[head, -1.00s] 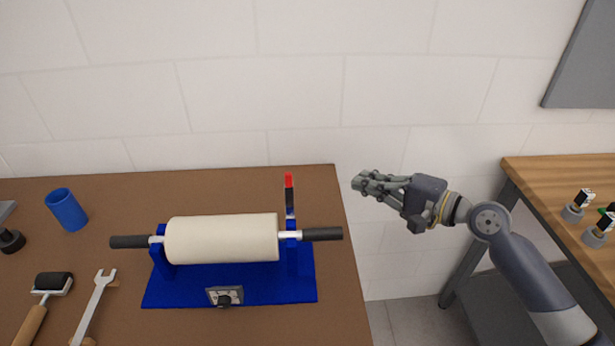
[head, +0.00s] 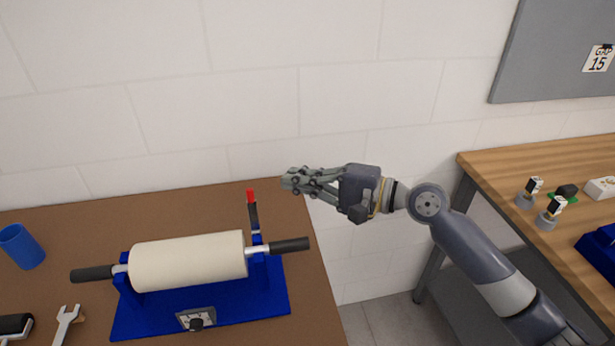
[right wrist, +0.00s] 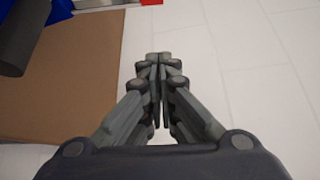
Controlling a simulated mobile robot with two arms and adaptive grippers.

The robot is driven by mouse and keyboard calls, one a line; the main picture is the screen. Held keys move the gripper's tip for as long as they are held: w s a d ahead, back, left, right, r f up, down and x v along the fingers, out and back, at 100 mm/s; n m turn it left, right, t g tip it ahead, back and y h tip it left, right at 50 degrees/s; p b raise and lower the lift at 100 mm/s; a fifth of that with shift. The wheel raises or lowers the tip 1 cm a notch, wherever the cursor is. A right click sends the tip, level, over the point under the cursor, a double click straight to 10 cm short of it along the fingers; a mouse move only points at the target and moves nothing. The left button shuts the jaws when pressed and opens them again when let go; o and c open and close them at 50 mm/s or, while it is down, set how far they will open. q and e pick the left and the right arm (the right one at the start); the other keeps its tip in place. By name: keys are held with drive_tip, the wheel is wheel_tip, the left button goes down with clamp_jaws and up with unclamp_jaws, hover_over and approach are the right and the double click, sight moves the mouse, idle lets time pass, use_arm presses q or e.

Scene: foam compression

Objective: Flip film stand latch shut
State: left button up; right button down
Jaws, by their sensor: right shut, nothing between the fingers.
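The blue film stand (head: 240,297) sits on the brown table and cradles a cream film roll (head: 188,262) with dark end handles. Its latch (head: 253,211), a dark lever with a red tip, stands upright at the stand's right end, behind the right handle (head: 289,245). My right gripper (head: 287,181) is shut and empty, a little to the right of the red tip and slightly above it in the head view, apart from it. In the right wrist view its fingertips (right wrist: 160,58) meet, with the red tip (right wrist: 151,2) at the top edge. My left gripper is not in view.
A blue cup (head: 20,247), a wrench (head: 66,322) and a roller tool (head: 14,326) lie left of the stand. A second wooden table (head: 500,190) with small parts stands at right, beyond a gap. A wall is behind.

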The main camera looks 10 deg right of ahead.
sight(253, 213)
drive_tip(key=a+p, duration=0.1)
drive_tip(key=a, duration=0.1)
drive_tip(key=a+p, duration=0.2)
drive_tip(key=a, duration=0.1)
drive_tip(key=shift+s+a+r, duration=0.1)
drive_tip(key=shift+s+a, duration=0.25)
drive_tip(key=shift+s, duration=0.05)
drive_tip(key=shift+w, duration=0.1)
